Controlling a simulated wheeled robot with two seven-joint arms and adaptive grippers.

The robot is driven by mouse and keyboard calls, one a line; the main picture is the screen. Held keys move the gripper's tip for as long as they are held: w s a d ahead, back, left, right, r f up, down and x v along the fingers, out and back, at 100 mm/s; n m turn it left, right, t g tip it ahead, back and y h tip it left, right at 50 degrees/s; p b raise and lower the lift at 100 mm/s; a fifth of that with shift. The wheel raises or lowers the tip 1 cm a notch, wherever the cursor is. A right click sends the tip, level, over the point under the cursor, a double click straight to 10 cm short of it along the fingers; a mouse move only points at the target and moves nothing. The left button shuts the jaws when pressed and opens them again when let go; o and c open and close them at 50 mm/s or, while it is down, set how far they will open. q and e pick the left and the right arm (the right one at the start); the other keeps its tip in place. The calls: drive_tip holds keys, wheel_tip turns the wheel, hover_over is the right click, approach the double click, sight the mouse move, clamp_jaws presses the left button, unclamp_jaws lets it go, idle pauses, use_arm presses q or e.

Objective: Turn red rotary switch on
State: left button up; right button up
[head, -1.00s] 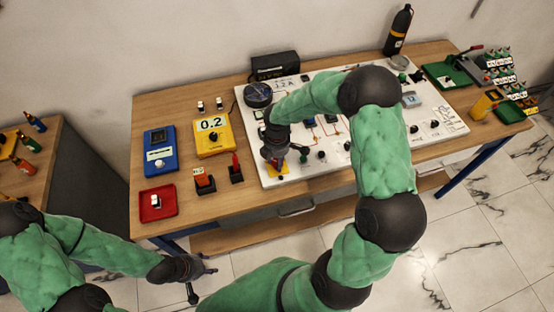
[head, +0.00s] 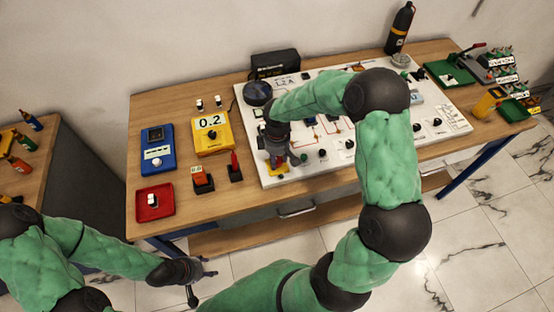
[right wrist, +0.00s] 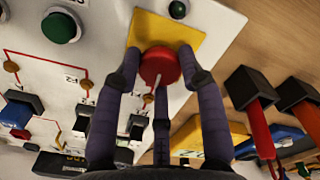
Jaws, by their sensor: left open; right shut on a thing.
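The red rotary switch (right wrist: 159,66) sits on a yellow plate (right wrist: 165,28) at the edge of the white panel. A pale marker line on its side faces the lower finger in the right wrist view. My right gripper (right wrist: 160,80) is shut on the red knob, with fingers around its sides. In the head view my right gripper (head: 279,164) is at the panel's front left corner and mostly hides the knob; a bit of yellow plate shows below it. My left gripper (head: 203,283) is open and empty, low in front of the bench, away from the panel.
The white panel (head: 400,147) carries other knobs, wires and a round gauge (head: 258,93). Left of it stand a red-handled switch (head: 235,168), a yellow meter (head: 212,134), a blue meter (head: 157,148) and a red tray (head: 155,204). A green button (right wrist: 61,27) is close to the knob.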

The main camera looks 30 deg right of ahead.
sight(277, 160)
drive_tip(key=m+b, duration=0.2)
drive_tip(key=m, duration=0.3)
drive_tip(key=shift+m, duration=0.3)
drive_tip(key=shift+m+b, duration=0.7)
drive_tip(key=shift+m, duration=1.6)
drive_tip(key=o, duration=1.1)
drive_tip(key=shift+o, duration=0.2)
wheel_tip(277, 160, up, 12)
